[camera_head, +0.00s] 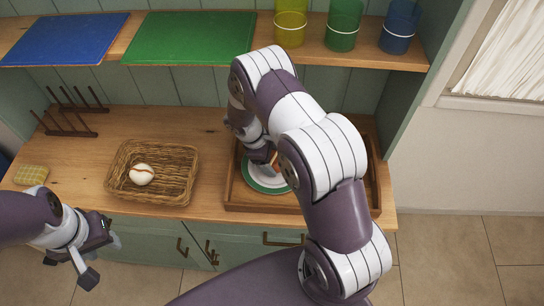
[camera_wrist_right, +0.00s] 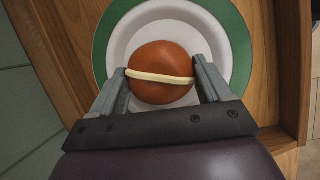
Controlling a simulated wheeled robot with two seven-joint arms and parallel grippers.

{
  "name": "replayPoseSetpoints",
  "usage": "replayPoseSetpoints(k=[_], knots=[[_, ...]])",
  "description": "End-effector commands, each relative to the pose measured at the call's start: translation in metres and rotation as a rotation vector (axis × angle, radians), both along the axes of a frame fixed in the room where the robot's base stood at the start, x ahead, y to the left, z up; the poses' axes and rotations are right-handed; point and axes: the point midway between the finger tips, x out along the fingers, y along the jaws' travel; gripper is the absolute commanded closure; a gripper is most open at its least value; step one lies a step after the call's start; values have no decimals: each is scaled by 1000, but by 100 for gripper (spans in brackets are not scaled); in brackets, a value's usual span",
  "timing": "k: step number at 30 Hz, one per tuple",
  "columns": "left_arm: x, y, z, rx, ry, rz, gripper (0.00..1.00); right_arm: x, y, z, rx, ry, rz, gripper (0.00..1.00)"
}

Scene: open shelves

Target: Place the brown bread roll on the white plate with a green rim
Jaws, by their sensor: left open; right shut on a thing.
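The brown bread roll (camera_wrist_right: 161,62) has a pale band across it and shows large in the right wrist view. My right gripper (camera_wrist_right: 162,78) is shut on it, one finger on each side. The white plate with a green rim (camera_wrist_right: 104,45) lies directly beneath the roll; I cannot tell whether the roll touches it. In the head view the plate (camera_head: 262,187) sits in a wooden tray (camera_head: 237,192), and my right arm hides much of both. My right gripper (camera_head: 264,158) is mostly hidden there too. My left gripper (camera_head: 97,252) is open and empty in front of the counter at the lower left.
A wicker basket (camera_head: 118,177) holding a white, round item (camera_head: 142,174) stands left of the tray. A peg rack (camera_head: 70,112) and a yellowish sponge-like block (camera_head: 31,175) are further left. Blue (camera_head: 64,38) and green (camera_head: 188,38) boards and several cups (camera_head: 341,27) occupy the upper shelf.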

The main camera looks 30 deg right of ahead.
Motion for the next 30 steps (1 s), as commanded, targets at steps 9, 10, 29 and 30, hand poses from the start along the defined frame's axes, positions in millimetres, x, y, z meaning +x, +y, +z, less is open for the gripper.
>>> replayPoseSetpoints(k=[9,10,29,30], knots=[[0,0,0,0,0,0,57,0,0,0,0,0,0,0],[0,0,1,0,0,0,57,0,0,2,0,0,0,0],[0,0,-17,0,0,0,57,-38,52,131,145,-168,-296,0],[0,0,-17,0,0,0,57,-54,59,145,184,-216,-389,0]])
